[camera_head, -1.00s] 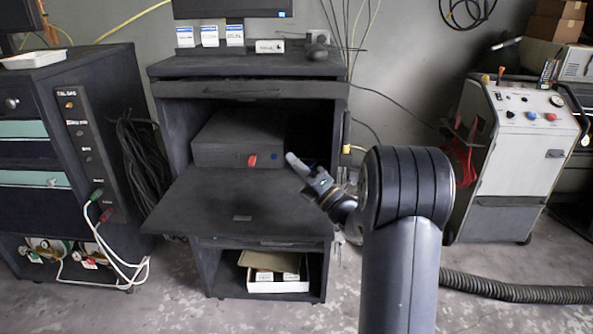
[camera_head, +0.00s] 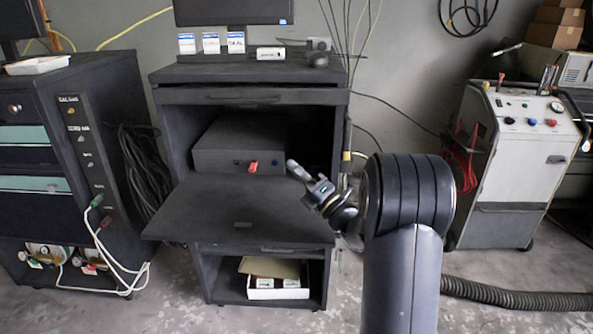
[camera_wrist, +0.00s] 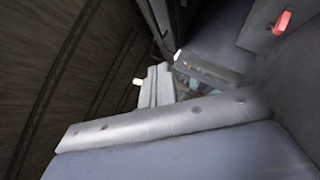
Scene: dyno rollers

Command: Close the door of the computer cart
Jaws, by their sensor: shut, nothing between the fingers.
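The computer cart (camera_head: 171,125) stands upright in the middle of the head view. Its door (camera_head: 230,214) is folded down and lies open, roughly level, below the middle compartment. My gripper (camera_head: 292,166) is shut and empty, at the right side of the cart opening, over or beside the right rear part of the door. Whether it touches the door cannot be told. A computer case (camera_head: 225,147) with a red switch sits inside the compartment; the red switch also shows in the wrist view (camera_wrist: 282,22).
An open lower shelf holds a white box (camera_head: 277,294). A dark cabinet (camera_head: 118,100) with hoses stands to the left, and a grey machine (camera_head: 512,185) to the right. A ribbed hose (camera_head: 515,295) lies on the floor at right. Floor in front of the cart is clear.

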